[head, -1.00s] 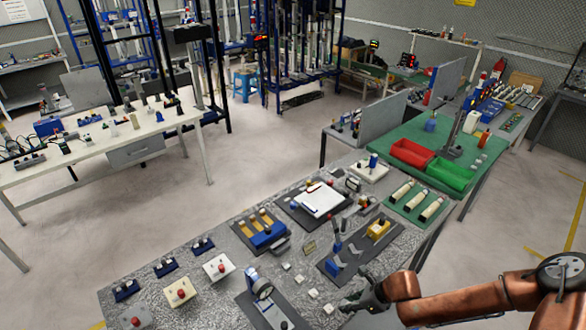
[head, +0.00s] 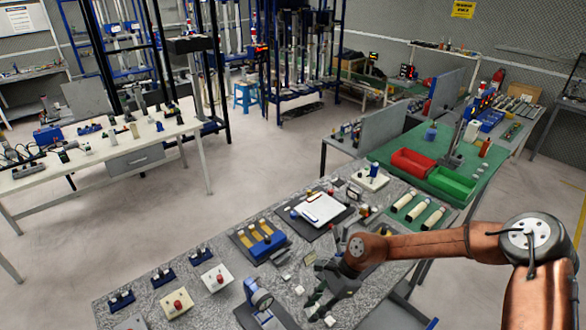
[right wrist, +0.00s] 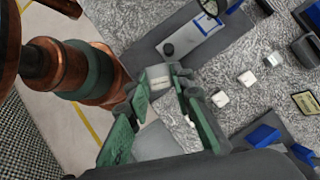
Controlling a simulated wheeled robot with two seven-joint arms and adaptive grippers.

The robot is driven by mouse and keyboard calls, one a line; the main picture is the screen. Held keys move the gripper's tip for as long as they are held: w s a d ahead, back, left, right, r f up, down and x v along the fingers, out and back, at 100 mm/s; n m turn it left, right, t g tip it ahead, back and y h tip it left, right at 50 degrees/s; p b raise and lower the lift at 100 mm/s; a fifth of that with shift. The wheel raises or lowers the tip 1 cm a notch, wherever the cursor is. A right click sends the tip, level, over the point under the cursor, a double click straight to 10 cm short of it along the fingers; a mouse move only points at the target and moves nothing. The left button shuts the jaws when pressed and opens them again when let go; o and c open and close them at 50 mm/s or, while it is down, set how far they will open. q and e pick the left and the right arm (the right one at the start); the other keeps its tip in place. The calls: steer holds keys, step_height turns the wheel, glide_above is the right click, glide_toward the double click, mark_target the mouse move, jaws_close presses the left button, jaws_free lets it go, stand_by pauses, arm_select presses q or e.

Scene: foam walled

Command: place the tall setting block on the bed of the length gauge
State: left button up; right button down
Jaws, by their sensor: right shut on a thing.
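My right gripper (head: 318,296) is over the speckled bench at lower centre in the head view. In the right wrist view its green-padded fingers (right wrist: 168,84) are closed on a small light grey block (right wrist: 159,77), which I take to be the tall setting block. In the head view I cannot make the held block out. The length gauge (head: 262,301), with a round dial and blue post, stands left of the gripper. Its pale bed (right wrist: 195,40) on a dark mat shows beyond the fingertips, apart from the block. My left gripper does not show.
A card holder (right wrist: 305,101) and blue parts stand at right in the wrist view. Red-knobbed boxes (head: 177,303) are left of the gauge.

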steer(key=s+d+f+n+g+h+b, duration=0.2)
steer(key=s+d+f+n+g+h, duration=0.15)
steer(key=s+n, duration=0.55)
steer(key=w+d+n+h+b, duration=0.1)
steer(key=d+n, duration=0.4)
steer(key=d, duration=0.6)
steer(key=shift+w+d+n+g+h+b, duration=0.2)
steer(key=shift+w+n+g+h+b, duration=0.15)
steer(key=shift+w+h, duration=0.45)
